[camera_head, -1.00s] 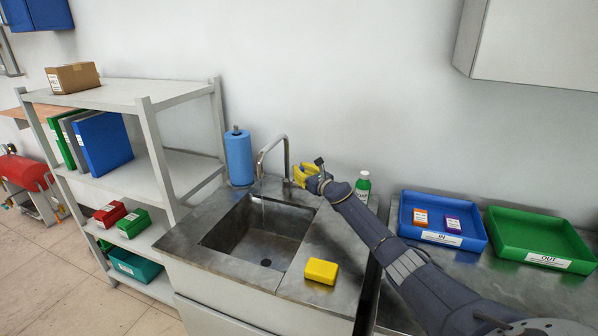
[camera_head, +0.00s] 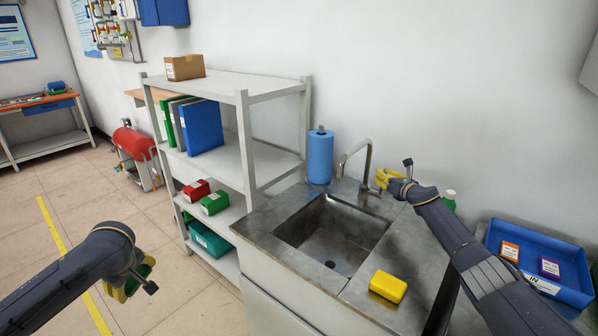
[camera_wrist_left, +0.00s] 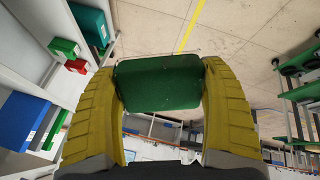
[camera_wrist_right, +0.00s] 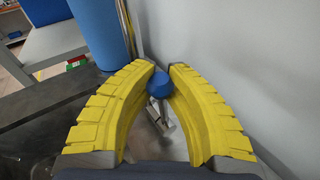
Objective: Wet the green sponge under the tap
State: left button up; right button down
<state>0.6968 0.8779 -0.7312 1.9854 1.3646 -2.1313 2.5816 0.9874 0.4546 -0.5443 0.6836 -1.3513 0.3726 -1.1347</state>
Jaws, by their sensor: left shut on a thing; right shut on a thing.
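The green sponge (camera_wrist_left: 160,82) is clamped between the yellow fingers of my left gripper (camera_head: 128,288). In the head view the sponge (camera_head: 146,268) is partly hidden by the wrist, left of the sink and over the floor. The curved metal tap (camera_head: 357,152) stands behind the sink basin (camera_head: 335,232), and I see no water stream from its spout. My right gripper (camera_head: 383,177) is at the tap's right side. In the right wrist view its yellow fingers close on the blue-topped tap handle (camera_wrist_right: 159,84).
A yellow sponge-like block (camera_head: 388,286) lies on the counter's front right. A blue paper roll (camera_head: 320,157) stands behind the sink. A grey shelf (camera_head: 246,150) stands left of the sink. A blue tray (camera_head: 540,265) and a green bottle (camera_head: 448,200) are at the right.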

jog(key=shift+w+d+f, duration=0.15)
jog(key=shift+d, duration=0.1)
jog(key=c, duration=1.1)
grip_release()
jog(key=shift+d, duration=0.1)
jog(key=shift+s+d+r, duration=0.2)
jog(key=shift+s+r, duration=0.05)
jog(key=shift+s, duration=0.3)
jog(key=v, duration=1)
jog(key=shift+s, duration=0.4)
jog(key=shift+r, duration=0.1)
